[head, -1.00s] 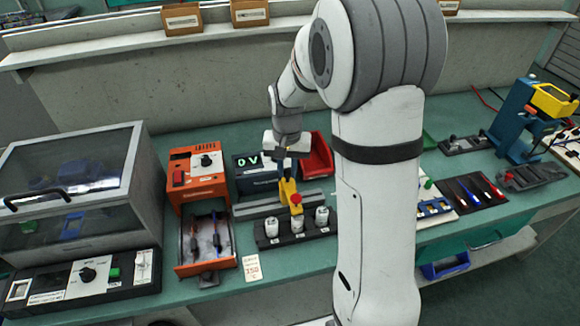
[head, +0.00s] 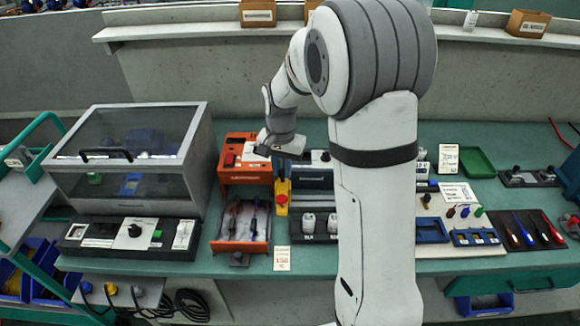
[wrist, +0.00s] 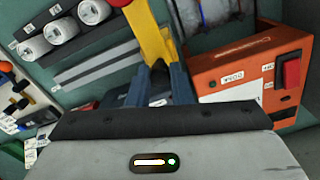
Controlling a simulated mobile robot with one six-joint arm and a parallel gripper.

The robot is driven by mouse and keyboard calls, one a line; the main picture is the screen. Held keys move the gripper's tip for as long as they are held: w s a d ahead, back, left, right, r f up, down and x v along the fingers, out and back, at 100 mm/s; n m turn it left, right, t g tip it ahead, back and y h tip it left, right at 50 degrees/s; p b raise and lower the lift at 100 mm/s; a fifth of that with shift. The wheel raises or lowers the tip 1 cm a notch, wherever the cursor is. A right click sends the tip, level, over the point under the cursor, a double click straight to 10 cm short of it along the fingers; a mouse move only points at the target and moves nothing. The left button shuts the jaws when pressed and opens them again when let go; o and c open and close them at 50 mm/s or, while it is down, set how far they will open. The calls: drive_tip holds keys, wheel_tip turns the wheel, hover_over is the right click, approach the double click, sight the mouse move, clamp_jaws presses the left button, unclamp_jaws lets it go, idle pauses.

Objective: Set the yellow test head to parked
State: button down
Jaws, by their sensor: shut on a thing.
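The yellow test head (head: 282,185), with a red knob on its front, stands at the left end of the grey rail, beside the orange unit and left of the row of white cylinders (head: 309,222). My gripper (head: 280,172) is shut on the test head's upper part. In the wrist view, the blue fingers (wrist: 168,85) close around the yellow arm (wrist: 157,40), and the rail (wrist: 98,65) runs away to the left. The head's lower end is cut off there. My arm hides the right end of the rail in the head view.
The orange unit (head: 243,172) with a red switch stands close to my gripper, and an orange tray (head: 240,235) lies in front of it. A clear-lidded box (head: 130,165) is further left. Screwdrivers (head: 525,230) lie at the right.

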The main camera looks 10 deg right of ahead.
sight(282, 184)
drive_tip(key=c, duration=1.5)
unclamp_jaws()
drive_tip(key=shift+a, duration=0.35)
drive_tip(key=shift+o, duration=1)
drive_tip(key=shift+s+d, duration=0.1)
drive_tip(key=shift+d, duration=0.05)
drive_tip(key=shift+r, duration=0.1)
drive_tip(key=shift+r, duration=3.85)
drive_tip(key=s+d+r+n+t, duration=0.1)
drive_tip(key=s+n, duration=0.2)
drive_tip(key=s, duration=0.8)
drive_tip(key=s+d+r+n+t, duration=0.1)
drive_tip(key=s+d+n, duration=0.1)
drive_tip(key=s, duration=0.9)
drive_tip(key=shift+s+d+n+t, duration=0.25)
drive_tip(key=shift+s+n+t, duration=0.15)
drive_tip(key=shift+n, duration=0.2)
